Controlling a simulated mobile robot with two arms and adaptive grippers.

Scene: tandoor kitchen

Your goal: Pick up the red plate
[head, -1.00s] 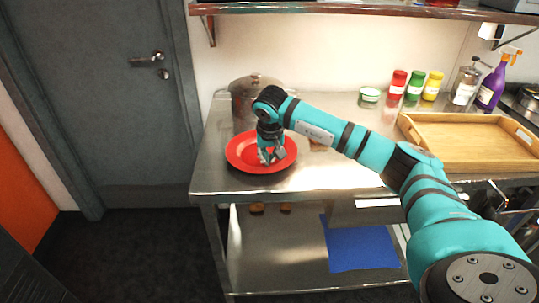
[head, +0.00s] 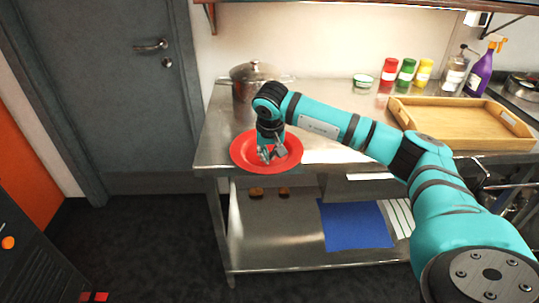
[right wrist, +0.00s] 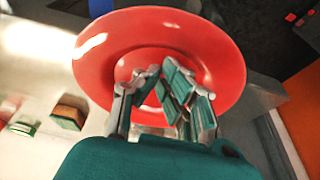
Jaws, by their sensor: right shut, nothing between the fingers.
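The red plate (head: 245,152) lies at the near left end of the steel counter. It is round with a wide rim, and in the right wrist view the plate (right wrist: 215,45) fills the upper middle. My right gripper (head: 272,155) points down over the middle of the plate and hides part of it. In the wrist view my right gripper (right wrist: 161,76) is shut with nothing held. Its fingertips look close to the plate's surface; I cannot tell whether they touch. My left gripper is not in view.
A steel pot (head: 241,86) stands just behind the plate. A wooden tray (head: 470,126), a spray bottle (head: 481,70) and several colored containers stand to the right. A lower shelf holds a blue sheet (head: 354,225). Open floor lies left of the counter.

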